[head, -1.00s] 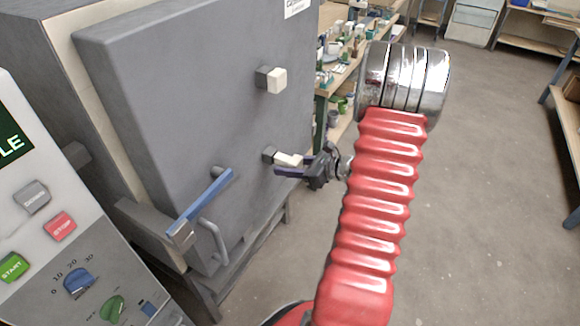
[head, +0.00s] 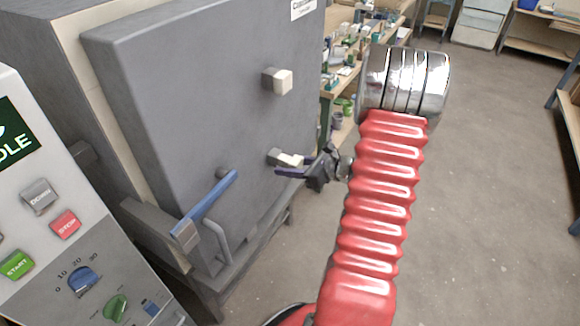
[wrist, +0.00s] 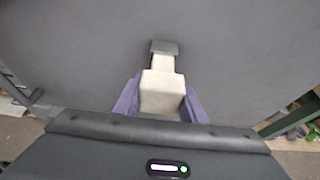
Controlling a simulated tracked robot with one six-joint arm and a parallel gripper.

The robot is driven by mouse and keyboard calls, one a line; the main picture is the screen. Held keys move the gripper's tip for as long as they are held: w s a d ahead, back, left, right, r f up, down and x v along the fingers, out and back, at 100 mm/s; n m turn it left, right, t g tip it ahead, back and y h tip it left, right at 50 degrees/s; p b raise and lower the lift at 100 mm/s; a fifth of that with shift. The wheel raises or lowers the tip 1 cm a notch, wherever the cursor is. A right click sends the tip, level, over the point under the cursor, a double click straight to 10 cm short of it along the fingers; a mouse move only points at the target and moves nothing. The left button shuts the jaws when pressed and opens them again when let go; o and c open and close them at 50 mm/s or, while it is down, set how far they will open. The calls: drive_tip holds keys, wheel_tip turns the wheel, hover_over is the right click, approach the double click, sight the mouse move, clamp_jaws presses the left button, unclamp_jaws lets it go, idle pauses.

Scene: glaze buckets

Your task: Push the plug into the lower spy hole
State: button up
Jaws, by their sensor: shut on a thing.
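The grey kiln door (head: 200,100) fills the left half of the head view. A cream plug sits in the upper spy hole (head: 278,81). At the lower spy hole (head: 274,156) my gripper (head: 290,166) is shut on a second cream plug (head: 290,160). In the wrist view this plug (wrist: 162,92) is between the purple fingers (wrist: 160,105). Its narrower front end meets the grey collar of the lower spy hole (wrist: 164,47). A length of the plug stands out from the collar; how deep the tip goes is hidden.
A blue-handled latch (head: 205,207) sticks out from the door's lower left. A control panel (head: 60,210) with buttons and knobs stands at the far left. A workbench (head: 345,85) with small pots is behind the door. The floor at right is clear.

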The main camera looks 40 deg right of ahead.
sight(280, 163)
drive_tip(key=shift+w+a, duration=0.25)
drive_tip(key=shift+w, duration=0.45)
drive_tip(key=shift+w+a, duration=0.25)
drive_tip(key=shift+w, duration=0.45)
idle(0.5)
drive_tip(key=o, duration=1.2)
drive_tip(key=shift+a, duration=0.1)
drive_tip(key=shift+o, duration=1)
drive_tip(key=shift+s, duration=0.1)
drive_tip(key=shift+s+d, duration=0.35)
drive_tip(key=shift+s, duration=0.25)
drive_tip(key=s+d, duration=0.2)
drive_tip(key=s, duration=0.5)
drive_tip(key=shift+s+d, duration=0.3)
drive_tip(key=shift+d, duration=0.05)
idle(0.3)
